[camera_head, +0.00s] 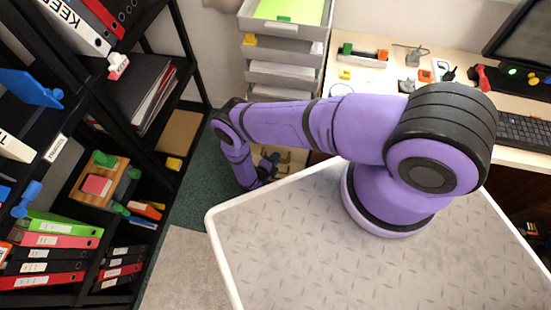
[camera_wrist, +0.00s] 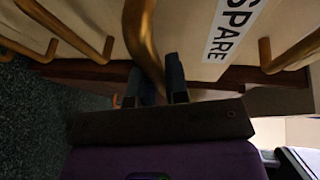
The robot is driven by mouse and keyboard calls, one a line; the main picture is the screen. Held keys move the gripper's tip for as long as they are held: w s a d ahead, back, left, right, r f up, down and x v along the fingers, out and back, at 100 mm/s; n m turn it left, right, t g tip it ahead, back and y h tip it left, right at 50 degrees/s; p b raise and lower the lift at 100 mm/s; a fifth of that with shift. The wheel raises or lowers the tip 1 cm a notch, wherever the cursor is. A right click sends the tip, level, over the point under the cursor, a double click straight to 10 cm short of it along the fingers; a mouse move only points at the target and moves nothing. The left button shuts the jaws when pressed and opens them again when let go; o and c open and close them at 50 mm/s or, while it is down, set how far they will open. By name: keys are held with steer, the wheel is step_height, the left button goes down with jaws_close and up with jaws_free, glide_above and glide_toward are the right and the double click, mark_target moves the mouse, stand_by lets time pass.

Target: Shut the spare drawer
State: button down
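The spare drawer's pale front (camera_wrist: 195,25) fills the upper middle of the wrist view, with a white SPARE label (camera_wrist: 232,28). A curved brass handle (camera_wrist: 143,42) stands out from this front. My gripper (camera_wrist: 156,82) has its two dark fingers apart, one on each side of the handle's near end. I cannot tell whether they press on it. The drawer front is mostly hidden there, and how far the drawer stands out cannot be told.
Other brass handles (camera_wrist: 97,42) show at both sides in the wrist view. A desk (camera_head: 365,82) with small items and a keyboard (camera_head: 527,132) is at the back right. A black shelf with binders (camera_head: 55,240) stands at the left. Carpet (camera_head: 190,200) lies between.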

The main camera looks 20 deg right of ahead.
mark_target(278, 150)
steer(key=shift+w+d, duration=0.55)
steer(key=shift+w, duration=0.25)
steer(key=shift+w+d, duration=0.5)
steer(key=shift+w, duration=0.25)
steer(key=c, duration=1.1)
jaws_free()
steer(key=shift+c, duration=0.2)
steer(key=v, duration=1.1)
